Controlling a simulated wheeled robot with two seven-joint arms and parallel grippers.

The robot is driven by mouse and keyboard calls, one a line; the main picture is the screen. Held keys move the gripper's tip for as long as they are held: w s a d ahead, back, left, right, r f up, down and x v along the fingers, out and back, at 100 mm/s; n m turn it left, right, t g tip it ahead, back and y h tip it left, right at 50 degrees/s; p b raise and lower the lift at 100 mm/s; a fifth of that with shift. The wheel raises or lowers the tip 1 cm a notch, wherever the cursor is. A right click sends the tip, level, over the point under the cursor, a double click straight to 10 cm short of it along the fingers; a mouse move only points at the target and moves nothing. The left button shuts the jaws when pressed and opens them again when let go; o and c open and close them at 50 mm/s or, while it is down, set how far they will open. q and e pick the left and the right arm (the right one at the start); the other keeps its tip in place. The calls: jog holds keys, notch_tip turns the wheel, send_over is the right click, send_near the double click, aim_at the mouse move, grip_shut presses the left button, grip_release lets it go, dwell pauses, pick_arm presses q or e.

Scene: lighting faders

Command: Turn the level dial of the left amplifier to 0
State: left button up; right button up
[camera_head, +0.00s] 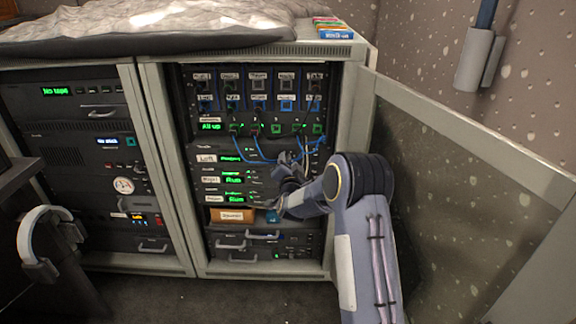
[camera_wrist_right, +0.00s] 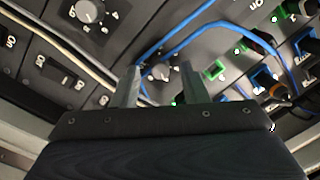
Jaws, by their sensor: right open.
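The left amplifier (camera_head: 207,158), labelled "Left", is the upper of several black units with green displays in the open rack. My right gripper (camera_head: 290,166) reaches in at the right part of these units, and the arm hides part of their fronts. In the right wrist view my right gripper (camera_wrist_right: 160,68) is open, its two fingers on either side of a small dark dial (camera_wrist_right: 162,73), which appears to be this amplifier's level dial. Whether the fingers touch it, and its exact setting, I cannot tell. My left gripper is not in view.
Blue cables (camera_head: 243,150) hang from the patch panel above and pass close to my right fingers. Another round dial (camera_wrist_right: 88,12) with numbers sits at upper left in the wrist view. The open glass door (camera_head: 470,125) stands right of my arm.

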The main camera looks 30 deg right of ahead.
grip_shut()
dwell(0.3)
